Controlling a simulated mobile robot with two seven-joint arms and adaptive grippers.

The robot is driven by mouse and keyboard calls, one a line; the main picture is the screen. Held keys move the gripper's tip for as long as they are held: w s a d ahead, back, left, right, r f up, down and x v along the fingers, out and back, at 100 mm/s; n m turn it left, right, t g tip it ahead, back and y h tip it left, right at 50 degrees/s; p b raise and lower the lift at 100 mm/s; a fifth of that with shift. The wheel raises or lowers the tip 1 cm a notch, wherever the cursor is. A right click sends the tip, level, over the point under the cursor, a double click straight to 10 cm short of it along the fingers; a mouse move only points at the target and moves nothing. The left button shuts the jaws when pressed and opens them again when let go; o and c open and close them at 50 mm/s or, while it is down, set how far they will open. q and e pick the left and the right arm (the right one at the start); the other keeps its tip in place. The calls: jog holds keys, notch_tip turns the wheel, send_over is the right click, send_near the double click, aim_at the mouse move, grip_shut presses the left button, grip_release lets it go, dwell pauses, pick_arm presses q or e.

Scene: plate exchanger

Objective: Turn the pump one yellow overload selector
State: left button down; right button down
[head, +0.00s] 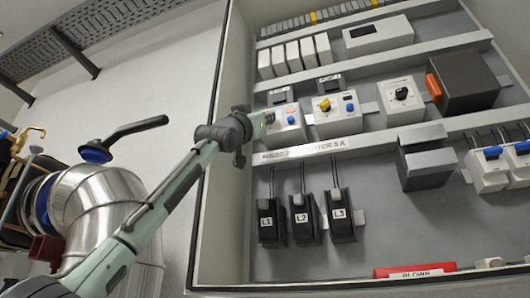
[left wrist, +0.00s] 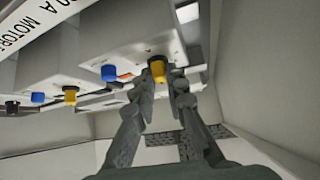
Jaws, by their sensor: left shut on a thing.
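The overload selector is a yellow knob (left wrist: 158,72) on the front of a light grey module in the left wrist view. My left gripper (left wrist: 160,86) has one finger on each side of it and is shut on it. In the head view my left gripper (head: 262,121) reaches the leftmost overload module (head: 288,128) inside the cabinet and hides its yellow knob. The blue button (head: 291,120) of this module stays visible, also in the left wrist view (left wrist: 109,73). My right gripper is not in view.
A second module (head: 336,117) with a yellow knob (head: 325,104) and a blue button stands just right. Farther right are a white dial module (head: 400,97) and a dark box with an orange handle (head: 433,87). The cabinet's left wall (head: 222,150) stands close beside my arm.

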pick_arm(q)
jog(key=shift+m+g+h, duration=0.5)
jog(key=shift+m+h, duration=0.2)
jog(key=shift+m, duration=0.2)
jog(key=c, duration=1.5)
grip_release()
jog(key=shift+c, duration=0.2)
jog(key=shift+f, duration=0.1)
jog(key=v, duration=1.2)
jog(key=shift+o, duration=0.4)
